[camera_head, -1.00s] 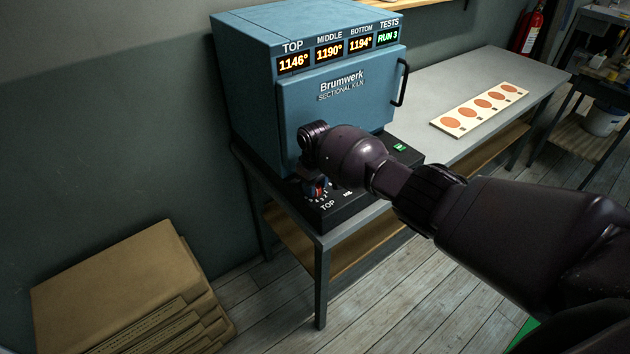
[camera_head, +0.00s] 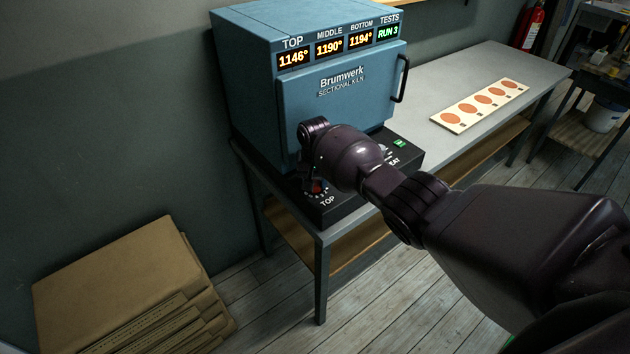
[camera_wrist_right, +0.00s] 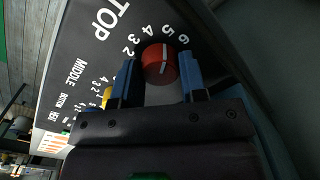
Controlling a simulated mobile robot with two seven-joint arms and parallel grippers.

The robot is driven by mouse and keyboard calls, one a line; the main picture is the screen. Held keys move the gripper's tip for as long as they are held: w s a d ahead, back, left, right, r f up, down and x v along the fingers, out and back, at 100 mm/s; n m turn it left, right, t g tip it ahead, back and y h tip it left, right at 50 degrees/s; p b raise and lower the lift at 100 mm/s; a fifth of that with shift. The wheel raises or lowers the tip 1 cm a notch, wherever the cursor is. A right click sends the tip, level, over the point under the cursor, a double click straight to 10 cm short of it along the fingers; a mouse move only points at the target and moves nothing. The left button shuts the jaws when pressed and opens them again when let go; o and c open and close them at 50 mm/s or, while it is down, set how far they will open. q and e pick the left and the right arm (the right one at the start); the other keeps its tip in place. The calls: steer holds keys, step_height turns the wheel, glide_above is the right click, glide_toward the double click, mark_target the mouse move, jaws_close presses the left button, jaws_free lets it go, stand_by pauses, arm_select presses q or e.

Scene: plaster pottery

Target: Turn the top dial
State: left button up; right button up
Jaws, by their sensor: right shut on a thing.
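The red top dial (camera_wrist_right: 158,58) sits on the black control panel beside the word TOP, with numbers around it and a white line on its face. In the head view the dial (camera_head: 317,188) shows small at the panel's front left. My right gripper (camera_wrist_right: 157,72) is shut on the dial, one blue finger on each side of it. In the head view my right wrist hides most of the fingers and the middle of the panel. The kiln display (camera_head: 293,60) reads TOP 1146°, MIDDLE 1190°, BOTTOM 1194°, TESTS RUN 3. My left gripper is not in view.
The blue kiln (camera_head: 245,90) stands behind the panel on a grey table (camera_head: 450,85). A yellow dial (camera_wrist_right: 107,97) sits by MIDDLE, close to my finger. A strip with orange discs (camera_head: 482,105) lies to the right. Cardboard boxes (camera_head: 120,285) are stacked at lower left.

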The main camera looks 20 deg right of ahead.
steer(key=shift+m, duration=0.3)
steer(key=o, duration=0.9)
steer(key=shift+r, duration=0.2)
step_height(320, 180, up, 10)
steer(key=shift+r, duration=0.25)
steer(key=shift+f, duration=0.1)
stand_by(0.3)
